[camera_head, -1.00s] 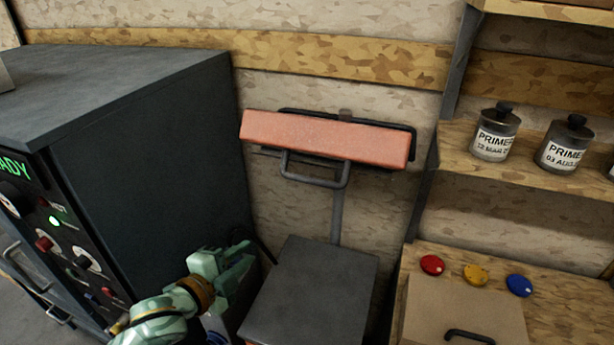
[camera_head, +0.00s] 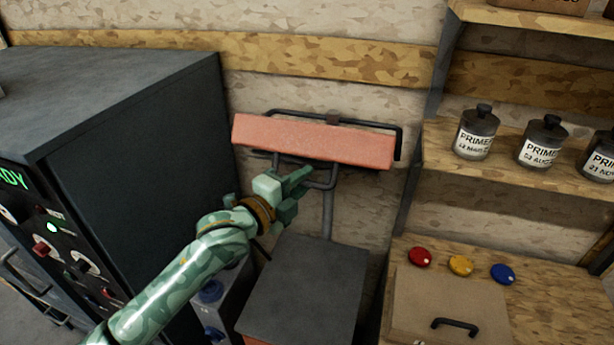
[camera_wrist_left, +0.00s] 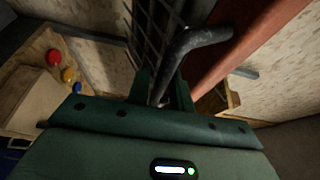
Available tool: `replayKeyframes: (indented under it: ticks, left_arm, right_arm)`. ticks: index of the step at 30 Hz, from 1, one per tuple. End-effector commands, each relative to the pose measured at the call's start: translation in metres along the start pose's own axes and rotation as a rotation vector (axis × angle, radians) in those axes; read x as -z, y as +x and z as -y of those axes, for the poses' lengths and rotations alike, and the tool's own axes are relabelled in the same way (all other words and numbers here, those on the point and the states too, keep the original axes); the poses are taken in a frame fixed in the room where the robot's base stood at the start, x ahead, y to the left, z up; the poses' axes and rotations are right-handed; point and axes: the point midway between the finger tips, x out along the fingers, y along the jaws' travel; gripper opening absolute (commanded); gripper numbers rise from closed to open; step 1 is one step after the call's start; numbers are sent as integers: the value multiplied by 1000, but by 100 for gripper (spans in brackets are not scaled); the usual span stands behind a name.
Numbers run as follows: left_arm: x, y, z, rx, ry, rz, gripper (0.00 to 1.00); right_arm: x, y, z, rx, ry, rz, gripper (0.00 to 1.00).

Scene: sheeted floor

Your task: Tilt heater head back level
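The heater head (camera_head: 312,140) is a long salmon-red slab with a dark wire frame (camera_head: 400,135) behind it, on a grey post (camera_head: 328,215). Its broad red face is towards me; the exact tilt is hard to tell. A dark bar handle (camera_head: 333,178) hangs below it. My left gripper (camera_head: 300,182) is at the handle's left side, under the head. In the left wrist view, the gripper (camera_wrist_left: 163,90) has its fingers apart, with the handle bar (camera_wrist_left: 185,45) running between them; contact is unclear. The red head (camera_wrist_left: 240,50) is beside it. My right gripper is out of view.
A dark cabinet (camera_head: 150,160) with a lit control panel stands left. A dark-topped block (camera_head: 305,285) is below the head. Right are a shelf (camera_head: 510,175) with primer jars (camera_head: 477,132) and a bench with red, yellow and blue round caps (camera_head: 461,265).

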Motion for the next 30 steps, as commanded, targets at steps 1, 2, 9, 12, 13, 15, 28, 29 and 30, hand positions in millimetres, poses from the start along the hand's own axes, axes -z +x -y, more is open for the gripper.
replayKeyframes:
  ticks: [1, 2, 9, 12, 13, 15, 28, 29, 30]
  left_arm:
    - [0, 6, 0, 0, -1, 0, 22]
    - [0, 9, 0, 0, -1, 0, 22]
    - [0, 18, 0, 0, -1, 0, 22]
    - [0, 18, 0, 0, -1, 0, 22]
    - [0, 18, 0, 0, -1, 0, 22]
    - [0, 18, 0, 0, -1, 0, 10]
    - [-1, 17, 5, -26, -8, 2, 0]
    - [-1, 17, 5, -29, -10, 2, 0]
    - [-1, 17, 5, -31, -12, 2, 0]
  right_arm:
    - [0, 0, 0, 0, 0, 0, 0]
    - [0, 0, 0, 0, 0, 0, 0]
    - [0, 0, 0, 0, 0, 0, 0]
    - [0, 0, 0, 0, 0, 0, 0]
    - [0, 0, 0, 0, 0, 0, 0]
    - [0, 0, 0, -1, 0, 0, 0]
    - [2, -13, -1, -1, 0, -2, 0]
    - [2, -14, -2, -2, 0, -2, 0]
    - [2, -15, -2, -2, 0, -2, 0]
